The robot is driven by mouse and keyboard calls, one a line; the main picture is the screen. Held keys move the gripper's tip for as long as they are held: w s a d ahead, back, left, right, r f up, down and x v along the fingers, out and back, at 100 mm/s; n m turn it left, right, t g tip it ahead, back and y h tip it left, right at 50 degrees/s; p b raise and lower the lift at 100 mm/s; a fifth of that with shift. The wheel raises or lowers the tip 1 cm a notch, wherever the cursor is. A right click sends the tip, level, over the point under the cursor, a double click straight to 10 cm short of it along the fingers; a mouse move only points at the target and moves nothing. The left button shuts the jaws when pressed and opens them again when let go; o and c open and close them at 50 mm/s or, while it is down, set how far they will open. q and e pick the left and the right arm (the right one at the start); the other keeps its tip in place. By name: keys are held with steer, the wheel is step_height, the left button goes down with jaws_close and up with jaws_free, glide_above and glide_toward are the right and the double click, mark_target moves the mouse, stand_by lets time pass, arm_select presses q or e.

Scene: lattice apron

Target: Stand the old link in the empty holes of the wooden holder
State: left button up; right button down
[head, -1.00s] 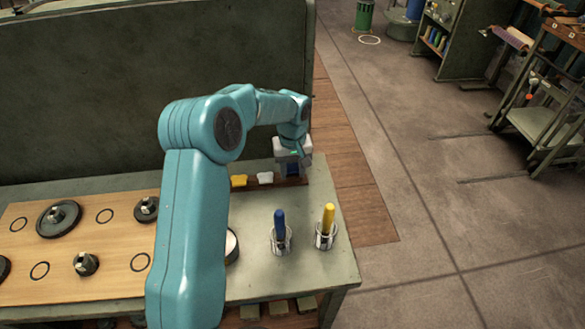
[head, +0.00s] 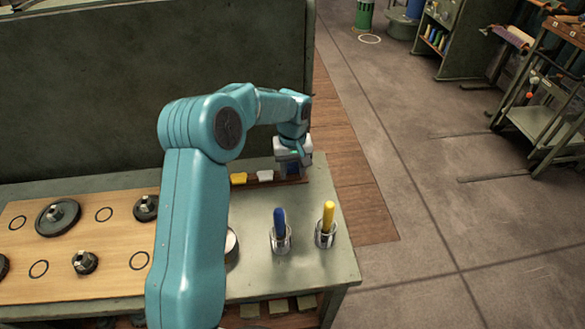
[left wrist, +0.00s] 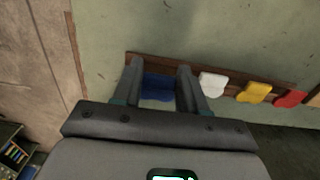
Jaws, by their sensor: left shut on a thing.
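The wooden holder (left wrist: 232,89) is a narrow brown strip on the bench, and it also shows in the head view (head: 290,182). White (left wrist: 213,84), yellow (left wrist: 255,93) and red (left wrist: 290,98) links stand along it. My left gripper (head: 293,168) is at the holder's right end in the head view, beside the white link. In the left wrist view its two fingers (left wrist: 160,68) are shut on a blue link (left wrist: 158,88), at the holder's end. The link's lower part and the holes under it are hidden. My right gripper is not in view.
A blue-handled tool (head: 280,225) and a yellow-handled tool (head: 327,218) stand in metal cups on the bench (head: 262,215). A wooden board (head: 60,285) with dark round parts lies at the left. A tall dark green panel (head: 120,120) rises behind the bench.

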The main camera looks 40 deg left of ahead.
arm_select(q)
steer(key=shift+f+b, duration=0.85)
steer(key=shift+f, duration=0.15)
stand_by(1.3)
steer(key=o, duration=1.7)
steer(key=shift+r, duration=0.15)
step_height(320, 180, up, 8)
steer(key=p, duration=0.6)
steer(key=shift+r, duration=0.15)
steer(key=shift+s+d, duration=0.1)
